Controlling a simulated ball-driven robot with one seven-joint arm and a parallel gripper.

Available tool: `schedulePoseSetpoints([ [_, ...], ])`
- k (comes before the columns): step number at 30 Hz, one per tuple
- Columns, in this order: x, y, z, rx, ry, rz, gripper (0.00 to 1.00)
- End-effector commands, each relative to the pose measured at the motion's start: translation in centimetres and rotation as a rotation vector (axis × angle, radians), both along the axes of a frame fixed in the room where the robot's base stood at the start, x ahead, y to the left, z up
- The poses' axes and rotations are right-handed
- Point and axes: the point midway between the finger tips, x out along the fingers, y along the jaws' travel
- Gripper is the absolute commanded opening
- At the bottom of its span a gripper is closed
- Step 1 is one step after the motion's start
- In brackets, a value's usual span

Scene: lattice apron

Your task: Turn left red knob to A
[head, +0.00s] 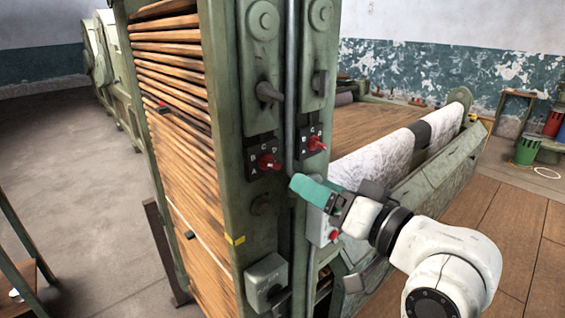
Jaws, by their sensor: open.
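The left red knob (268,162) sits on a black plate (251,158) on the green machine post, with small white letters around it. A is at the plate's lower left, B at its left and C at its top. The knob's handle seems to point right and slightly down, not toward A. The right red knob (316,143) sits on a similar plate on the neighbouring post. My gripper (294,184), with teal fingers, is open and empty, below and right of the left knob, and apart from it. The fingers overlap in this view, so their gap is hidden.
Dark levers (268,93) stick out above the knobs. A grey switch box (266,280) and a small box with a red button (334,235) are lower down. Wooden slats (180,110) line the machine's left side. Open floor (70,150) lies at the left.

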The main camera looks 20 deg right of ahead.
Motion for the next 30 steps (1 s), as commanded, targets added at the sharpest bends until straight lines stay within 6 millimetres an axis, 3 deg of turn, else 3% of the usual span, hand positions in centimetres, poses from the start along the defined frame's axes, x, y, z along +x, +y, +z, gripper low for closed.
schedulePoseSetpoints([
  [5, 1.7, 0.6, -0.4, 0.0, 0.001, 0.001, 0.72],
  [18, 8.7, 2.8, -0.1, -0.001, 0.005, -0.001, 0.72],
  [30, 10.0, 3.2, -0.2, -0.003, 0.005, -0.002, 0.72],
])
